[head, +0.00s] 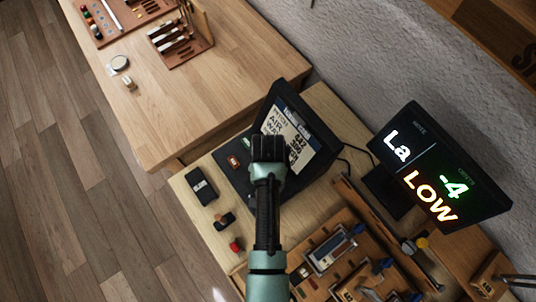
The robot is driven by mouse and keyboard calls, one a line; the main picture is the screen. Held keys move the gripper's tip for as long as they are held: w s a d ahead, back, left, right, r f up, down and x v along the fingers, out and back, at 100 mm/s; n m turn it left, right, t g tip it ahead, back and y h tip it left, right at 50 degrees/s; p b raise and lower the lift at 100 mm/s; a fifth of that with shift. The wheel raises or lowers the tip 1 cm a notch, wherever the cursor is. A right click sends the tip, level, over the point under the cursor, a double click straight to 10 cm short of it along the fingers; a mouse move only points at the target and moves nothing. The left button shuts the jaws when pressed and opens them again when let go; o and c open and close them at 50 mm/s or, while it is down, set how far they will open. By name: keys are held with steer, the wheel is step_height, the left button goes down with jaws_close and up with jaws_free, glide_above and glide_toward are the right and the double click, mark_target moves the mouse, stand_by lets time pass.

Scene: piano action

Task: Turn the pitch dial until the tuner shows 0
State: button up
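The tuner (440,165) is a dark screen at the right. It reads "La", a green "-4" and an orange "LOW". My gripper (268,147) is over the black console (228,188), in front of its tilted panel. The panel carries a pale label (277,125) with dark print, partly covered by my gripper. I cannot make out the pitch dial; it may be hidden behind my gripper or arm. The view from behind does not show whether the fingers are open, shut or touching anything.
A black handheld device (201,186), a small dark piece and a red knob (236,245) lie left of my arm. Wooden trays with tools (335,248) fill the bench's lower right. A larger wooden table (200,75) stands at upper left, mostly bare near the console.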

steer(key=shift+f, duration=0.15)
jaws_close()
stand_by(0.4)
steer(key=shift+n, duration=0.4)
steer(key=shift+n+p, duration=0.65)
steer(key=shift+n, duration=0.35)
steer(key=shift+w+n+p, duration=0.1)
steer(key=shift+n+p, duration=0.65)
steer(key=shift+n, duration=1.75)
